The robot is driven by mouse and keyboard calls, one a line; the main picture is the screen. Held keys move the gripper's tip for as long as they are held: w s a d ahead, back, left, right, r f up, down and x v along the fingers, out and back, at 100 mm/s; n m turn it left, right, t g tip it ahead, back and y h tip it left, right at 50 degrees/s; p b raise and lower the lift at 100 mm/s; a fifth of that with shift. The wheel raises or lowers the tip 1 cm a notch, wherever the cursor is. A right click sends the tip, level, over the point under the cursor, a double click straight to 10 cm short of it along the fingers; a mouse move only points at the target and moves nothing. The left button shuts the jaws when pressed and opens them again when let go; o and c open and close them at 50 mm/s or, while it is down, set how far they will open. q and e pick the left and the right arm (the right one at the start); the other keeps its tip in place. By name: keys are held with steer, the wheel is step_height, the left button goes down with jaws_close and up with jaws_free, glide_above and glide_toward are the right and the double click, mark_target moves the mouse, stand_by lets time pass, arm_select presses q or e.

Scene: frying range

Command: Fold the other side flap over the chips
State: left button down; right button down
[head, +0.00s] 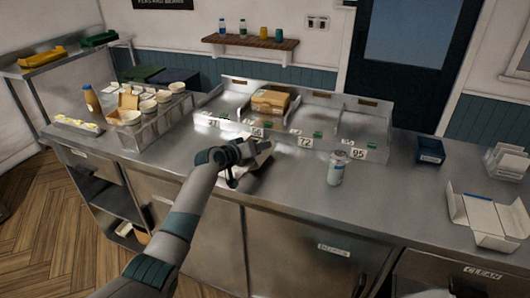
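My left gripper (262,152) is low over the middle of the steel counter, with my arm reaching in from the bottom. A pale, paper-like thing (259,165) lies at and under its fingers, mostly hidden by them. I cannot tell whether this is the wrap with the chips, or whether the fingers are open or shut on it. My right gripper is not in view.
A can (337,168) stands right of my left gripper. Behind is a divided steel rack (375,125) with number cards and a brown box (270,101). An opened white carton (486,217) lies at right. Cups stand on a steel stand (160,125) at left. Counter between can and carton is clear.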

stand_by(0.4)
arm_select(q)
steer(key=c, duration=2)
jaws_free()
steer(key=shift+a, duration=0.1)
steer(key=shift+s+a+r, duration=0.1)
steer(key=b+v, duration=0.3)
steer(key=v, duration=1.4)
steer(key=shift+s, duration=0.1)
